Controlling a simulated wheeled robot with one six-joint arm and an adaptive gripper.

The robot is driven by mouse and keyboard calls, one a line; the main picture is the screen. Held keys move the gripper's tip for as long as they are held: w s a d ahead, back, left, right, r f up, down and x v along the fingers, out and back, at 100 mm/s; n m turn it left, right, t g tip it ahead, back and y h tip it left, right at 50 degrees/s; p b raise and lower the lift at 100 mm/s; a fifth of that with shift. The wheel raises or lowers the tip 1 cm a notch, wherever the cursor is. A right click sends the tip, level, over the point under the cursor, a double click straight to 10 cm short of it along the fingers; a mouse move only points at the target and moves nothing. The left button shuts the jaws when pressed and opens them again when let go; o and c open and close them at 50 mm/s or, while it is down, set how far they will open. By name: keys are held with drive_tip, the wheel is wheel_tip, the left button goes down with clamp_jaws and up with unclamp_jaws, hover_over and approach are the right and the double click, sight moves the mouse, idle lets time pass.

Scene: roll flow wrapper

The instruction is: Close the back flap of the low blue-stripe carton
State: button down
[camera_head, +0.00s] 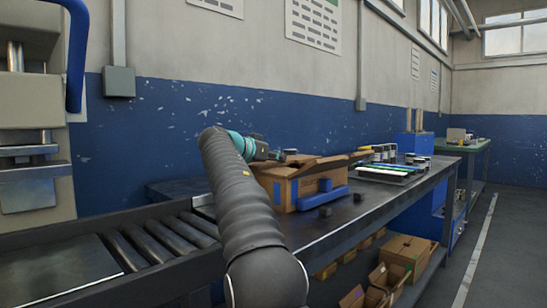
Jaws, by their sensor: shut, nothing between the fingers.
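The low blue-stripe carton (300,187) is a brown cardboard box on the dark workbench, right of my arm. A blue stripe shows on its near left face. Flaps stand out at its top, one reaching out to the right; my arm partly hides its left side. My gripper (281,155) is small and dark, at the carton's back left, by the upper edge of the flaps. It is shut and empty. I cannot tell whether it touches the back flap.
A tray (388,174) with coloured strips and several jars (384,153) stand farther right. A roller conveyor (150,247) runs at left. The blue wall is close behind.

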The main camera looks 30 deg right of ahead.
drive_tip(key=shift+f, duration=0.1)
idle(0.4)
drive_tip(key=v, duration=1)
drive_tip(key=s+a+f+n+t+y+p, duration=0.25)
drive_tip(key=s+n+y, duration=0.2)
drive_tip(key=s, duration=0.35)
drive_tip(key=s+a+f+n+y+p, duration=0.2)
drive_tip(key=s+a+f, duration=0.3)
drive_tip(key=s+f, duration=0.3)
drive_tip(key=s+a+f+n+y+p, duration=0.2)
drive_tip(key=s+a+f+n+y, duration=0.2)
drive_tip(key=s, duration=0.9)
drive_tip(key=s+a+f+n+y+p, duration=0.2)
drive_tip(key=s+a+f+n+y, duration=0.1)
drive_tip(key=s+a+f, duration=0.4)
drive_tip(key=s+f+g+y, duration=0.1)
drive_tip(key=s+f, duration=0.2)
drive_tip(key=f, duration=0.2)
drive_tip(key=shift+s+a+f, duration=0.15)
drive_tip(key=shift+a+f, duration=0.15)
drive_tip(key=shift+a, duration=0.1)
